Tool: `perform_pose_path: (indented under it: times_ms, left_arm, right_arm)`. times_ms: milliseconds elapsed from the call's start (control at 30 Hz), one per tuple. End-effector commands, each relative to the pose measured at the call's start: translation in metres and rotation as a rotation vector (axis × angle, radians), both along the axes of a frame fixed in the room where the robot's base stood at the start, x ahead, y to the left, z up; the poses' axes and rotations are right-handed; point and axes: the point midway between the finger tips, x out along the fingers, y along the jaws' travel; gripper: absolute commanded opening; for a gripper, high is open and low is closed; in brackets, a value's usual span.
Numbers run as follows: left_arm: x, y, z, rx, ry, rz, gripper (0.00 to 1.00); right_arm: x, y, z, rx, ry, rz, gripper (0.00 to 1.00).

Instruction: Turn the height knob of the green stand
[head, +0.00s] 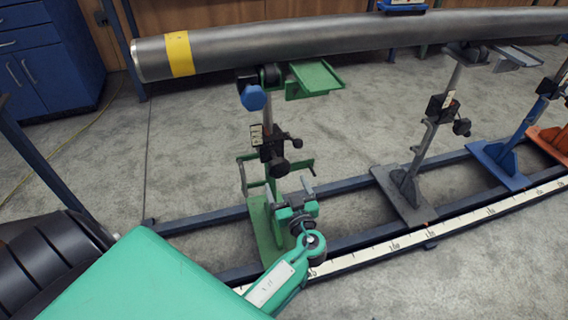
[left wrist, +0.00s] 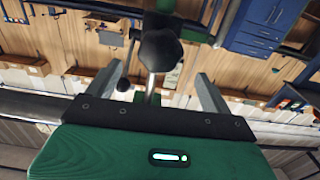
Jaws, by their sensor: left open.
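The green stand (head: 268,232) stands on the floor rails under the left end of the pipe. On its post are a dark clamp block and a black lobed knob (head: 280,167); a smaller black knob (head: 297,143) sits above it to the right. My left gripper (head: 290,182) is open and empty, its fingers pointing up toward the lobed knob from just below. In the left wrist view the dark lobed knob (left wrist: 160,50) appears between and beyond the two open fingertips (left wrist: 159,70), apparently not touched. My right gripper is not in view.
The steel pipe (head: 330,40) with a yellow band lies across the stands. A blue knob (head: 253,97) is near the stand's top. Grey (head: 407,200), blue (head: 495,165) and orange stands follow to the right. A white scale (head: 400,240) runs along the front rail.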

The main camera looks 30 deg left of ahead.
Motion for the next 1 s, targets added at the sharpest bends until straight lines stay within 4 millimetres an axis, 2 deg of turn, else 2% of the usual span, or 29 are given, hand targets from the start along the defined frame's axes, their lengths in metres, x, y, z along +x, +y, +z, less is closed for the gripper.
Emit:
perform_pose_path:
  times_ms: [300,500,933,1000]
  left_arm:
    - [0.045,0.053,0.0,0.003,0.002,0.0,0.84]
    - [0.063,0.073,-0.001,0.001,0.004,-0.001,0.84]
    - [0.069,0.081,-0.001,0.0,0.004,-0.002,0.84]
    - [0.069,0.081,-0.001,0.0,0.004,-0.002,0.72]
  right_arm:
    - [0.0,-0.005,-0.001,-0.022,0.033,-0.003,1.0]
    - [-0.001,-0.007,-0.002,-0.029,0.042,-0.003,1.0]
    - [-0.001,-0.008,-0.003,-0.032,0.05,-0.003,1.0]
    - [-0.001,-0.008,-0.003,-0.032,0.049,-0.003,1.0]
